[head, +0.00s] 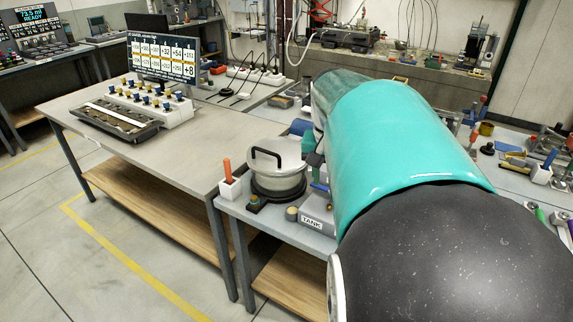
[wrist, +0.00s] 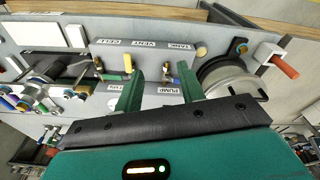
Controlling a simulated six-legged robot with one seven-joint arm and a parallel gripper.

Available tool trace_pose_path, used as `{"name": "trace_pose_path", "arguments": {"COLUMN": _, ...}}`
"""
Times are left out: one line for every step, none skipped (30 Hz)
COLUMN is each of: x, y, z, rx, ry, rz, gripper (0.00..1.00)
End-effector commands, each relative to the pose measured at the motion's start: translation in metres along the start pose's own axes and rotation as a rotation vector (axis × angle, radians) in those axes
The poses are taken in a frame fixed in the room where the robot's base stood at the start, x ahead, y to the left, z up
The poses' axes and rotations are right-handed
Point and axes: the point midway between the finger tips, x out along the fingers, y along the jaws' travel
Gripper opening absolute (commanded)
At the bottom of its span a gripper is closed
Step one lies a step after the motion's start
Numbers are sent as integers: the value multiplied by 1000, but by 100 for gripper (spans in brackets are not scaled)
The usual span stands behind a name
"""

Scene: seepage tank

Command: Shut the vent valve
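In the wrist view, a grey valve panel (wrist: 150,57) appears upside down, with small labels that look like TANK, VENT, CELL and PUMP. A yellow-handled valve (wrist: 127,63) stands near the VENT and CELL lettering. A blue-handled valve (wrist: 166,72) stands closer to the PUMP label. I cannot tell for sure which handle is the vent valve, or its setting. My gripper (wrist: 158,80) has its two green fingers wide apart with nothing between them, over the panel's lower part. In the head view my arm hides most of the panel; its TANK label (head: 311,219) shows.
A lidded metal pot (head: 277,168) stands beside the panel, near my right finger in the wrist view. A white holder (head: 230,188) with an orange-handled tool is at the bench corner. Tools and fittings crowd the bench right of my arm. Floor at left is clear.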

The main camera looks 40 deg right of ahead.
Motion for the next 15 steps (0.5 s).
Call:
{"name": "trace_pose_path", "arguments": {"x": 7, "y": 24, "z": -18, "rx": 73, "ry": -32, "rz": 3, "gripper": 39}}
{"name": "trace_pose_path", "arguments": {"x": 9, "y": 35, "z": -26, "rx": 109, "ry": -48, "rz": 3, "gripper": 39}}
{"name": "trace_pose_path", "arguments": {"x": 13, "y": 49, "z": -35, "rx": 153, "ry": -66, "rz": 2, "gripper": 39}}
{"name": "trace_pose_path", "arguments": {"x": 15, "y": 60, "z": -40, "rx": 184, "ry": -80, "rz": 2, "gripper": 39}}
{"name": "trace_pose_path", "arguments": {"x": 17, "y": 70, "z": -45, "rx": 212, "ry": -92, "rz": 0, "gripper": 39}}
{"name": "trace_pose_path", "arguments": {"x": 20, "y": 81, "z": -51, "rx": 245, "ry": -104, "rz": -2, "gripper": 39}}
{"name": "trace_pose_path", "arguments": {"x": 21, "y": 89, "z": -54, "rx": 265, "ry": -112, "rz": -4, "gripper": 39}}
{"name": "trace_pose_path", "arguments": {"x": 22, "y": 95, "z": -57, "rx": 283, "ry": -120, "rz": -6, "gripper": 39}}
{"name": "trace_pose_path", "arguments": {"x": 24, "y": 102, "z": -60, "rx": 301, "ry": -126, "rz": -7, "gripper": 39}}
{"name": "trace_pose_path", "arguments": {"x": 25, "y": 106, "z": -61, "rx": 311, "ry": -130, "rz": -8, "gripper": 39}}
{"name": "trace_pose_path", "arguments": {"x": 26, "y": 108, "z": -62, "rx": 318, "ry": -133, "rz": -9, "gripper": 39}}
{"name": "trace_pose_path", "arguments": {"x": 27, "y": 111, "z": -63, "rx": 325, "ry": -135, "rz": -10, "gripper": 39}}
{"name": "trace_pose_path", "arguments": {"x": 28, "y": 112, "z": -63, "rx": 327, "ry": -136, "rz": -10, "gripper": 39}}
{"name": "trace_pose_path", "arguments": {"x": 30, "y": 112, "z": -62, "rx": 327, "ry": -137, "rz": -10, "gripper": 39}}
{"name": "trace_pose_path", "arguments": {"x": 34, "y": 111, "z": -62, "rx": 327, "ry": -138, "rz": -10, "gripper": 39}}
